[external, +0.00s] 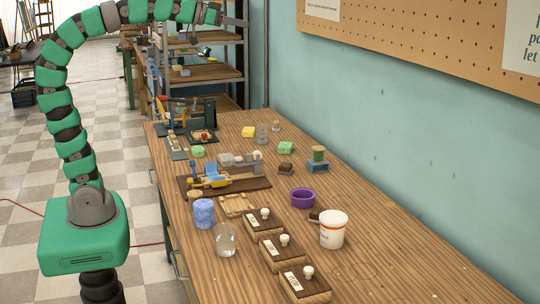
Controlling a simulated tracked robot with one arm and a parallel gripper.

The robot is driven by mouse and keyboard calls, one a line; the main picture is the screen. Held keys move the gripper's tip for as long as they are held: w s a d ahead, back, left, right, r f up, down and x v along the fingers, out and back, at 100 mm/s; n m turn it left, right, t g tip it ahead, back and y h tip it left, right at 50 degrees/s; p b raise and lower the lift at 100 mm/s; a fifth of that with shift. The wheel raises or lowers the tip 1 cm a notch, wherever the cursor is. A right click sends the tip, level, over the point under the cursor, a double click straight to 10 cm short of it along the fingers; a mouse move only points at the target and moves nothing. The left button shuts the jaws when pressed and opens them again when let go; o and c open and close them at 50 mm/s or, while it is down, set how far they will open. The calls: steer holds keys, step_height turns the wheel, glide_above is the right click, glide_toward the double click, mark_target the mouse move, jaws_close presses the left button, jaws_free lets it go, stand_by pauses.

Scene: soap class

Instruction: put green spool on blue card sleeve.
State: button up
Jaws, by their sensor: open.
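The green spool (318,154), with pale wooden ends, stands upright at the right-middle of the table. It appears to rest on top of the blue card sleeve (318,167), a small blue box with a pale label on its front. My gripper (241,14) is open and empty at the top of the picture, high above the table's far end and well away from the spool. Its fingers point right.
Soaps, a purple bowl (303,197), a white tub (333,229), a glass (225,239) and labelled wooden boxes (264,222) crowd the table (400,270). A pegboard wall runs along the right. The table's front right is clear.

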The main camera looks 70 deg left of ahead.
steer(key=s+a+r+y, duration=0.1)
steer(key=s+a+r, duration=0.1)
steer(key=s+r, duration=0.2)
steer(key=v, duration=0.2)
steer(key=shift+s, duration=0.35)
steer(key=shift+a, duration=0.1)
